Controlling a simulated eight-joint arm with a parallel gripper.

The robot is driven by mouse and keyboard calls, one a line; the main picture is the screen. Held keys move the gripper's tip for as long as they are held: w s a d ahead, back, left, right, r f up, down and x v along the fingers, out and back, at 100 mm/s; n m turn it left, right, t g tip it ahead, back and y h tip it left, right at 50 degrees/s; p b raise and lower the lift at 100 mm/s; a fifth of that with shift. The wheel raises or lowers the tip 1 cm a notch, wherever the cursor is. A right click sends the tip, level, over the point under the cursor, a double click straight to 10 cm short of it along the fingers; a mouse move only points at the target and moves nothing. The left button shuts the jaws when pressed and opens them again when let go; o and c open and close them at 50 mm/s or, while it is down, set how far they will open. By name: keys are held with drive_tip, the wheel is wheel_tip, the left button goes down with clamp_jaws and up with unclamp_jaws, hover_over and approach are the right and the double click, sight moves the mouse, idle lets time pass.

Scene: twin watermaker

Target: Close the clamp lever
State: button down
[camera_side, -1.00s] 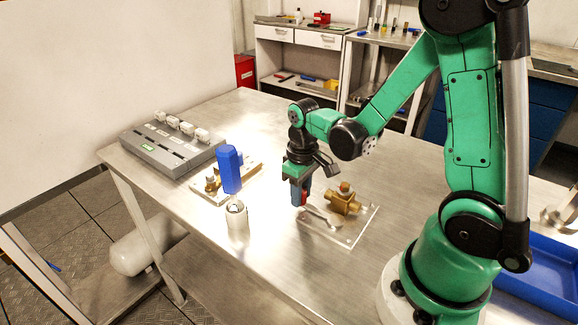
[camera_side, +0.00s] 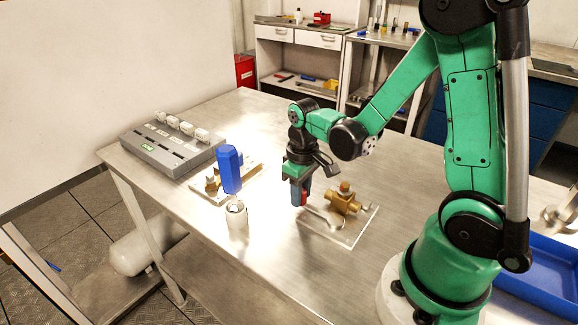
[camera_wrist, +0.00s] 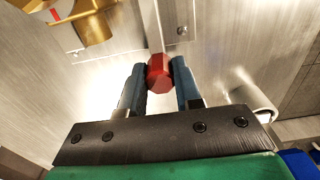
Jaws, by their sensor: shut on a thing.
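My gripper (camera_side: 299,195) points down over the left edge of a clear base plate (camera_side: 352,238). In the wrist view my gripper (camera_wrist: 159,80) has its two blue-grey fingers on either side of a red faceted grip (camera_wrist: 158,73), shut on it. This looks like the clamp lever's handle; in the side view only a bit of the red (camera_side: 305,197) shows by the fingers. A brass fitting (camera_side: 344,203) stands on the plate just right of my gripper, and part of it shows top left in the wrist view (camera_wrist: 96,27). The clamp mechanism is mostly hidden.
A blue tray (camera_side: 545,278) lies at right. The front table surface is bare.

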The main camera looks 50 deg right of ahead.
drive_tip(key=shift+a, duration=0.1)
drive_tip(key=n, duration=0.1)
drive_tip(key=a+n, duration=0.1)
drive_tip(key=n, duration=0.1)
drive_tip(key=a+n, duration=0.1)
drive_tip(key=shift+s+a, duration=0.25)
drive_tip(key=a+n, duration=0.1)
drive_tip(key=n, duration=0.1)
drive_tip(key=s+a+n, duration=0.1)
drive_tip(key=n, duration=0.1)
drive_tip(key=shift+s, duration=0.15)
drive_tip(key=n, duration=0.1)
drive_tip(key=s+a+n, duration=0.1)
drive_tip(key=n, duration=0.1)
drive_tip(key=s+n, duration=0.1)
drive_tip(key=shift+s+a+n, duration=0.1)
drive_tip(key=shift+a+n, duration=0.2)
drive_tip(key=shift+a, duration=0.05)
drive_tip(key=shift+s+a+n, duration=0.2)
drive_tip(key=shift+s+n, duration=0.5)
drive_tip(key=shift+n, duration=0.45)
drive_tip(key=shift+s+a+n, duration=0.15)
drive_tip(key=shift+s+n, duration=0.55)
drive_tip(key=shift+n, duration=0.45)
drive_tip(key=c, duration=0.6)
unclamp_jaws()
